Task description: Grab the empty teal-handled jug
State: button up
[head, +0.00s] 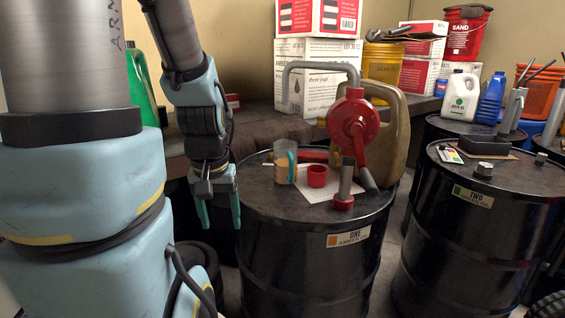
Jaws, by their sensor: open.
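A small clear jug (284,168) with a teal handle on its right side stands upright on top of the black drum labelled ONE (300,245), near its back left. An orange-brown tint shows in its lower part; I cannot tell whether that is liquid. My gripper (221,220) hangs pointing down at the left edge of this drum, left of the jug and apart from it. Its two teal fingers are open with nothing between them.
A red cup (317,176) stands close right of the jug, on a paper sheet (330,192). A red hand pump (354,125) with a grey pipe and a tan can (387,135) stand behind. A red-based nozzle (344,192) is in front. Drum TWO (470,240) stands at right.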

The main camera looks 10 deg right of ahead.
aim_at(285, 151)
jog(key=l+u, duration=0.15)
jog(key=u, duration=1)
jog(key=k+l+u, duration=0.15)
jog(key=l+u, duration=0.2)
jog(key=k+l+u, duration=0.2)
jog(key=l+u, duration=0.15)
jog(key=k+l+u, duration=0.45)
jog(key=k+l, duration=0.35)
